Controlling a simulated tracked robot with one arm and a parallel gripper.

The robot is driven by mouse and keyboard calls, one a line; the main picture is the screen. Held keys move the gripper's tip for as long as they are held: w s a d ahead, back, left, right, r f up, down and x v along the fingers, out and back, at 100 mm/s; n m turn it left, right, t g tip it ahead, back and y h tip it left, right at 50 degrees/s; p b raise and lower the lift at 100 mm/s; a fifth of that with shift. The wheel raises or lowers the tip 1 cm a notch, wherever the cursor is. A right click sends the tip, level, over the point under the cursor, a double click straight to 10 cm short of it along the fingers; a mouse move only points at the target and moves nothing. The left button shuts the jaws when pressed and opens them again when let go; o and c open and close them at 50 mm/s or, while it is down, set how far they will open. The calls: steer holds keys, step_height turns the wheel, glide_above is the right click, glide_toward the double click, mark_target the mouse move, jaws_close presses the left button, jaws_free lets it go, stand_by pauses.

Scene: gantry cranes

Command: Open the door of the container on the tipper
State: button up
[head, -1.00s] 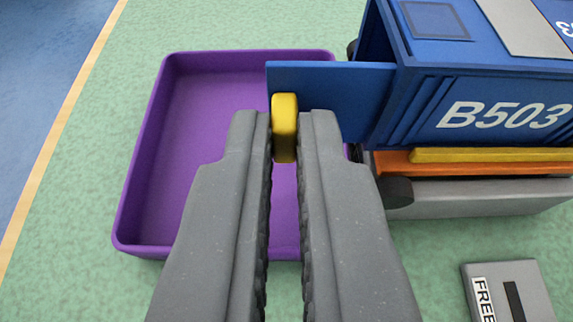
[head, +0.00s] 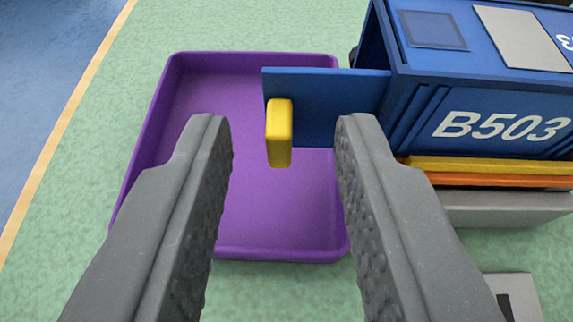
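The blue container (head: 500,110) marked B503 sits at the upper right on the tipper (head: 505,207), which shows yellow, orange and grey layers. Its blue door (head: 312,118) stands swung out to the left from the container's left end, over the purple tray. A yellow handle (head: 279,133) is on the door's near face, by its free edge. My gripper (head: 283,122) is open, with one finger on each side of the handle and clear gaps to both. Nothing is held. The right finger covers part of the door's lower right and the tipper's near end.
A purple tray (head: 245,248) lies on the green floor (head: 80,180) below the door. A grey block (head: 518,290) lies at the lower right, partly behind my right finger. A yellow line and blue floor run along the left.

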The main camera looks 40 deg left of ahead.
steer(key=shift+s+d, duration=0.1)
steer(key=v, duration=1.3)
steer(key=shift+s+d+r, duration=0.15)
steer(key=shift+d, duration=0.05)
steer(key=shift+o, duration=0.8)
